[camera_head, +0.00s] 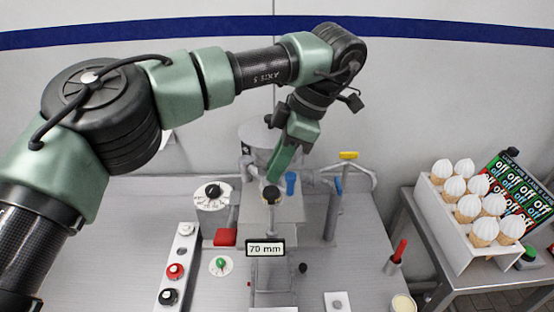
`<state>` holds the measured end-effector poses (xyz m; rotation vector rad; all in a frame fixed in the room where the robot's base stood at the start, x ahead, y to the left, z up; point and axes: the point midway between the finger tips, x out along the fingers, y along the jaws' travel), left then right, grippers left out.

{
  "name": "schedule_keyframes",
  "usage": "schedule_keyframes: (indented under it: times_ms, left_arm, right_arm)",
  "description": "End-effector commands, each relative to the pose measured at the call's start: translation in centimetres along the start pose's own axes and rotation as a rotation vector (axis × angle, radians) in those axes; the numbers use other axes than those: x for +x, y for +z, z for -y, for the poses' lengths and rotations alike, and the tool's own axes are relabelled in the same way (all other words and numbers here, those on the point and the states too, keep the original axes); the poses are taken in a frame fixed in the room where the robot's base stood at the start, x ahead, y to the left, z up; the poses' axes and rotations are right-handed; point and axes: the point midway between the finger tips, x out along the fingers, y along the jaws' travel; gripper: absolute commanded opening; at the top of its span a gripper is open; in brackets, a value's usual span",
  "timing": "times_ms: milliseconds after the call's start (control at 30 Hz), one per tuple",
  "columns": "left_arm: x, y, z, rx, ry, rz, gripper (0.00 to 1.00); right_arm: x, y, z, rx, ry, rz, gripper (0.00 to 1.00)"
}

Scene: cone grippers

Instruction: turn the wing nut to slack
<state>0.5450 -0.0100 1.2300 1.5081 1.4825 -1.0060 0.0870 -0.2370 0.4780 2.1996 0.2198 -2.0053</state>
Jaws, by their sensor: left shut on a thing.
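My left arm reaches in from the left, over the middle of the bench. The green fingers of my left gripper (273,176) point down and are shut at the top of the machine's central fixture. The wing nut is mostly hidden at the fingertips, and I cannot make out its wings or how it is turned. A small dark round part (271,194) shows right below the fingertips. A sign reading 70 mm (265,247) stands in front of the fixture. My right gripper is not in view.
A blue part (291,183) stands close to the right of the fingers. A yellow handle (348,155) tops pipework behind. A dial (212,195), red block (225,237) and button panel (175,270) lie left. A red-handled tool (399,251) stands right. A rack (452,218) holds several cones.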

Motion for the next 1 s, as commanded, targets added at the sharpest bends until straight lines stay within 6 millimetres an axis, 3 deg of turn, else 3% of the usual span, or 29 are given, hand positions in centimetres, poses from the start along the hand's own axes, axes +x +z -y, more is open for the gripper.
schedule_keyframes:
  times_ms: [567,600,633,1000]
  left_arm:
    - [0.05,-0.11,-0.10,-0.033,-0.012,-0.002,0.00]
    - [0.05,-0.11,-0.09,-0.033,-0.013,-0.002,0.22]
    - [0.05,-0.11,-0.09,-0.033,-0.013,-0.002,0.25]
    - [-0.46,0.00,-0.10,-0.031,-0.011,0.000,0.25]
  right_arm:
    - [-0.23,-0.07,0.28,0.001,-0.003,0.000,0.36]
    - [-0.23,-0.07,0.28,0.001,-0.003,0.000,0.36]
    - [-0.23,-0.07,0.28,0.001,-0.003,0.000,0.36]
    - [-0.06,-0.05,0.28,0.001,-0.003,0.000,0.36]
